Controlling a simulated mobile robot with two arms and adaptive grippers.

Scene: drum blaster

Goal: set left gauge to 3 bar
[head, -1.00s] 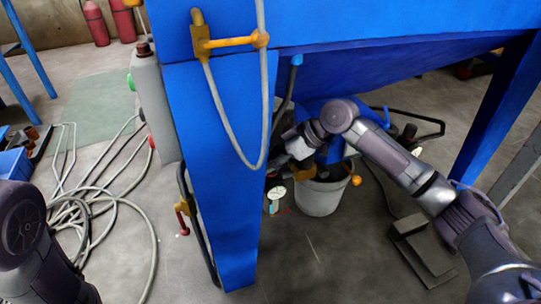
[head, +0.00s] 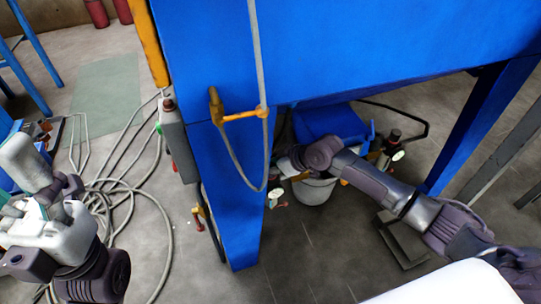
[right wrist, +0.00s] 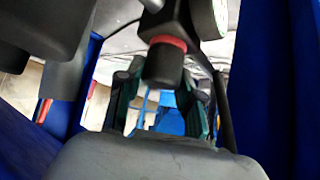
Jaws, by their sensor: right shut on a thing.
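The left gauge, a small white dial (head: 275,193), sits low behind the blue leg in the head view. In the right wrist view a white dial (right wrist: 206,16) stands at the top edge; its reading cannot be made out. Below it is a black knob (right wrist: 163,66) with a red ring. My right gripper (right wrist: 163,98) is shut on this knob, with dark fingers at both sides. In the head view the blue leg and my own arm mostly hide this gripper. My left gripper (head: 22,212) is at the left, away from the gauges; its fingers are unclear.
A blue machine leg (head: 225,200) stands close left of the right arm's end. A bucket (head: 315,188) stands under the machine. A second gauge (head: 397,155) is farther right. Hoses (head: 150,205) lie on the floor at left. A black pedal (head: 400,240) lies at right.

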